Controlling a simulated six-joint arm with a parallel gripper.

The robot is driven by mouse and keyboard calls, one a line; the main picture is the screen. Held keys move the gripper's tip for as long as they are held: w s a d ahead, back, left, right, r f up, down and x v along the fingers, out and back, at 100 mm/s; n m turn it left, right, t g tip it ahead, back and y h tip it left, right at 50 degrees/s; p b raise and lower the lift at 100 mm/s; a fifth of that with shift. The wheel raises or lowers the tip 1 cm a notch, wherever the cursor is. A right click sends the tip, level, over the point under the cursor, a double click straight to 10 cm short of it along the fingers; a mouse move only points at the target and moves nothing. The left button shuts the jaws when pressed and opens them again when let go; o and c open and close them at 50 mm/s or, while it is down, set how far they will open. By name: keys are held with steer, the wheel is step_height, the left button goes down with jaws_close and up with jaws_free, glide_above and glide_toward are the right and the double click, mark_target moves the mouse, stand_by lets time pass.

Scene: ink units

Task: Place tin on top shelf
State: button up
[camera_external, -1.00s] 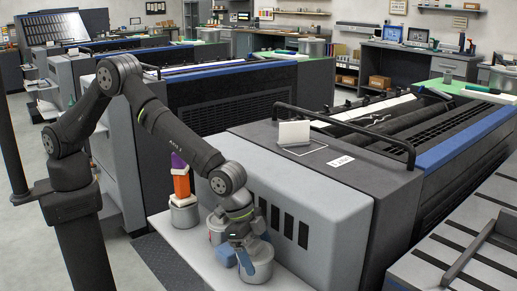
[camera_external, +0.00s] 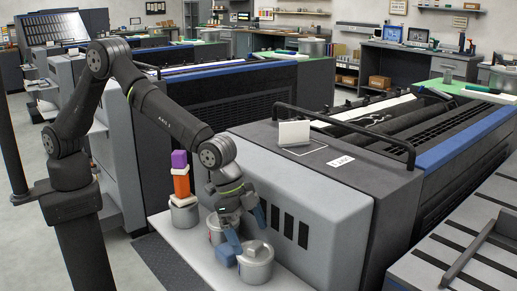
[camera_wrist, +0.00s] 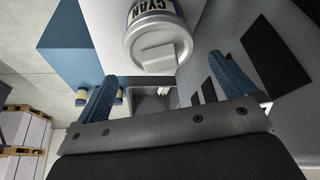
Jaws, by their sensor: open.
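A grey tin (camera_external: 256,270) with a raised block handle on its lid stands at the front of the light ledge. In the wrist view a tin (camera_wrist: 140,24) with a CYAN label and a grey lid shows beyond my fingers. A second tin (camera_external: 214,232) is partly hidden by my arm. I cannot tell which surface is the top shelf.
The grey machine housing (camera_external: 335,225) rises to the right. A white card (camera_external: 294,133) stands on its top.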

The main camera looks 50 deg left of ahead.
mark_target(257, 245)
steer(key=v, duration=0.5)
steer(key=shift+r, duration=0.15)
steer(key=x, duration=1.2)
steer(key=shift+f, duration=0.3)
steer(key=shift+r, duration=1.6)
steer(key=shift+a, duration=0.1)
